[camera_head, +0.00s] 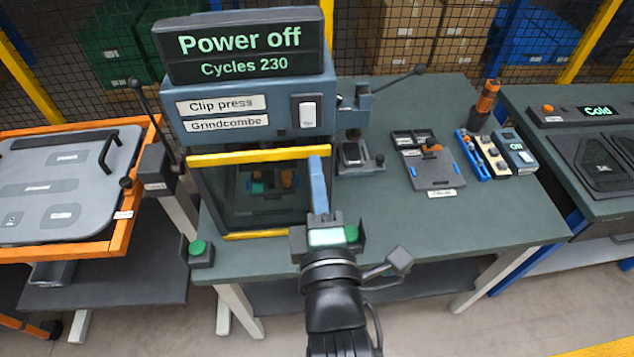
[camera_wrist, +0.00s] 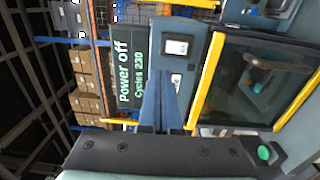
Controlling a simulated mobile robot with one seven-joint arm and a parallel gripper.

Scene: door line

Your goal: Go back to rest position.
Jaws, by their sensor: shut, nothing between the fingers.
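My gripper (camera_head: 319,190) is in front of the clip press, near the right edge of its window guard in the head view. Its blue fingers are together with nothing between them. In the wrist view the gripper (camera_wrist: 160,95) points toward the press's front. The clip press (camera_head: 225,108) is a blue-grey machine; its display (camera_head: 240,50) reads "Power off, Cycles 230". Its yellow-edged guard (camera_head: 258,155) covers the work space, where green and orange parts show dimly. The press also shows turned sideways in the wrist view (camera_wrist: 200,75).
A green button (camera_head: 198,248) stands at the table's left front corner. An orange-framed cart (camera_head: 125,215) is left; a "Cold" station (camera_head: 570,115) is right.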

